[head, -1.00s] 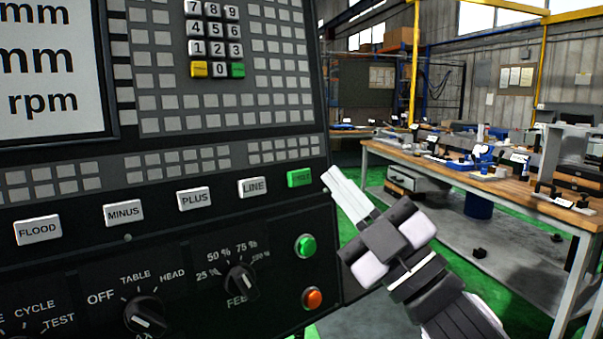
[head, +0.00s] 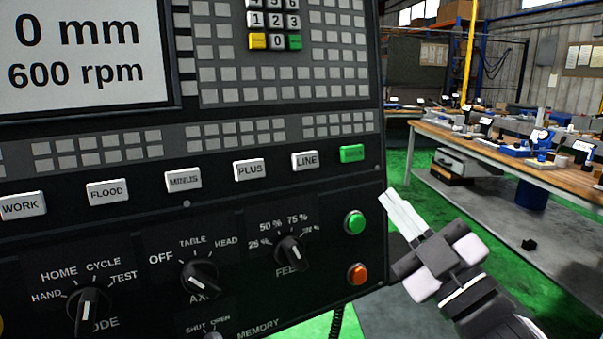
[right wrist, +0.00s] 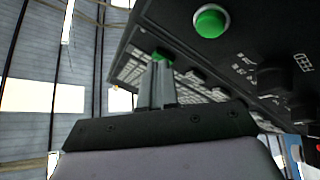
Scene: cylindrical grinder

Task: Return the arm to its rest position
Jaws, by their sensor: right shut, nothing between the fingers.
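My right gripper (head: 403,215) is shut and empty in the head view, at the right edge of the machine's control panel (head: 225,225). Its fingertips point up and left, just right of the round green button (head: 354,222) and below the lit green key (head: 352,153). In the right wrist view the shut fingers (right wrist: 158,85) point up, with the round green button (right wrist: 209,21) above and to their right. I cannot tell the exact gap between fingers and panel. My left gripper is not in view.
The panel carries a screen (head: 85,50), an orange button (head: 357,273), labelled keys and several knobs such as the feed knob (head: 290,250). A wooden-topped workbench (head: 500,160) with tools stands behind on the right. Green floor (head: 400,172) shows between panel and bench.

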